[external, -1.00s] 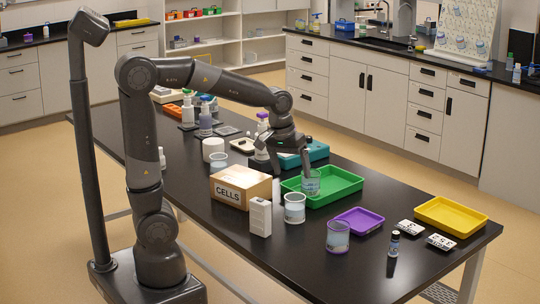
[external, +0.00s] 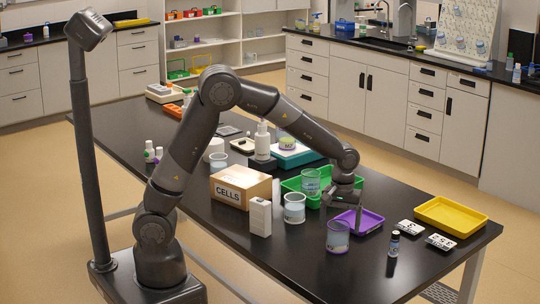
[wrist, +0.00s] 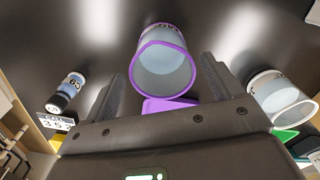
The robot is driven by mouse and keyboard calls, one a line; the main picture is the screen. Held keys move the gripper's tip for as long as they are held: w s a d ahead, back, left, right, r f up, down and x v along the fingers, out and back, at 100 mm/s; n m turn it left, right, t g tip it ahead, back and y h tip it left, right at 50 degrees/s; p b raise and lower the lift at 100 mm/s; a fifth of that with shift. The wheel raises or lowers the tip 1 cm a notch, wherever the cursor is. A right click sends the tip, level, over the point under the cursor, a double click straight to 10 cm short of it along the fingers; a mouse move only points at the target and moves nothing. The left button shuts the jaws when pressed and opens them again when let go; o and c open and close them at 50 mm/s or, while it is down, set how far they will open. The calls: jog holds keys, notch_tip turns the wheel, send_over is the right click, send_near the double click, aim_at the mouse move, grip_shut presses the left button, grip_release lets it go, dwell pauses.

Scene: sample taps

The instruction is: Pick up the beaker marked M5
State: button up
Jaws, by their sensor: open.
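A clear beaker with a purple rim (external: 338,237) stands on the black table in front of the purple tray. In the wrist view this purple-rimmed beaker (wrist: 165,68) lies ahead, between the lines of my two fingers; its label is partly seen and I cannot read it surely. My gripper (external: 344,212) is open and empty, pointing down just above and behind that beaker. A clear beaker with a white rim (external: 294,208) stands to the left, also in the wrist view at right (wrist: 280,95). A green-tinted beaker (external: 311,182) stands in the green tray. No M5 mark is legible.
The purple tray (external: 372,220) is close to my gripper, with the green tray (external: 292,186) behind. A small vial (external: 394,243) and number cards (external: 441,242) stand right. A CELLS box (external: 228,194) and white block (external: 260,217) are left. The front table is clear.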

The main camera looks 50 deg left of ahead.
aim_at(338, 239)
jog(key=shift+s+a+f, duration=0.1)
jog(key=shift+s+f, duration=0.05)
jog(key=shift+f, duration=3)
jog(key=shift+c, duration=0.3)
jog(key=c, duration=1.1)
